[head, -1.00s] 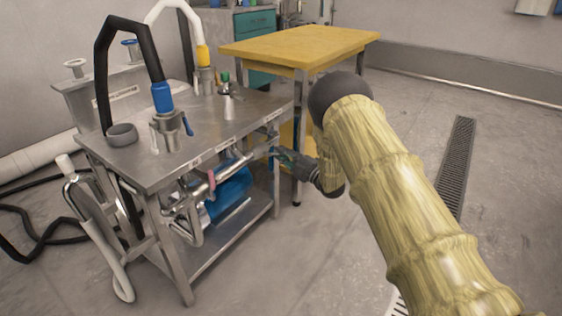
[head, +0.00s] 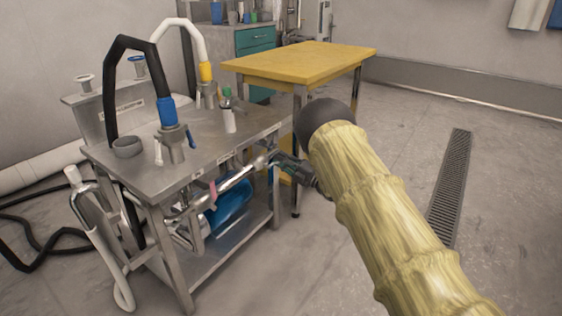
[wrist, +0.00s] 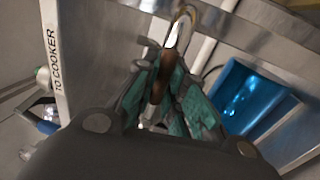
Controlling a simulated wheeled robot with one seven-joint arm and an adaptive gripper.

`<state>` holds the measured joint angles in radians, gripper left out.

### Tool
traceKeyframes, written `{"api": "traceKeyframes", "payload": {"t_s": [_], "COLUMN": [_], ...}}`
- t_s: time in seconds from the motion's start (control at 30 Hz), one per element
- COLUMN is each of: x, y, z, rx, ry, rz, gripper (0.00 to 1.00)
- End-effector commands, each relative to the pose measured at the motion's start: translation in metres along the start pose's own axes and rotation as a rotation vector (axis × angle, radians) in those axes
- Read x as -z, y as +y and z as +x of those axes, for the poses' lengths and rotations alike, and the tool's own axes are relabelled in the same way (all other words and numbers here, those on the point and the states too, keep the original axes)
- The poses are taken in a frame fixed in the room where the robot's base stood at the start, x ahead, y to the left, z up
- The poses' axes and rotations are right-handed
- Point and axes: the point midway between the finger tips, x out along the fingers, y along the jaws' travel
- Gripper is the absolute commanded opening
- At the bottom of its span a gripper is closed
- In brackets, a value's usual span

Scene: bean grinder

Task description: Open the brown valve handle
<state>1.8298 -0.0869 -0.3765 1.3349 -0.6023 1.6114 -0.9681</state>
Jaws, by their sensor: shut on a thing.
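The brown valve handle (wrist: 154,92) shows in the wrist view as a narrow brown strip with bright metal at its upper end. It lies between the green-padded fingers of my gripper (wrist: 165,82), which is shut on it. My fingers hide part of the handle. In the head view my gripper (head: 277,160) is at the right end of the steel table, just under the tabletop, beside the metal piping (head: 235,178). The handle itself cannot be made out there.
The steel table (head: 205,150) carries hoses and a bottle (head: 228,115). A blue cylinder (head: 230,208) lies below the piping; it also shows in the wrist view (wrist: 243,92). A yellow table (head: 300,60) stands behind.

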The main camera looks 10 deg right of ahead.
Motion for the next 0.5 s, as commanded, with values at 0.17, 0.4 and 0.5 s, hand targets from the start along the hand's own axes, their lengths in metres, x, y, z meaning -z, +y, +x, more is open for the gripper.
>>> {"api": "traceKeyframes", "payload": {"t_s": [0.17,0.4,0.5], "x": [-0.0005,0.0011,0.0015], "y": [-0.0007,-0.0007,-0.0007], "z": [-0.0014,0.0012,0.0019], "rx": [0.002,0.001,0.001], "ry": [0.000,0.002,0.003], "rz": [-0.001,0.000,0.000], "gripper": [0.00,0.34,0.34]}}
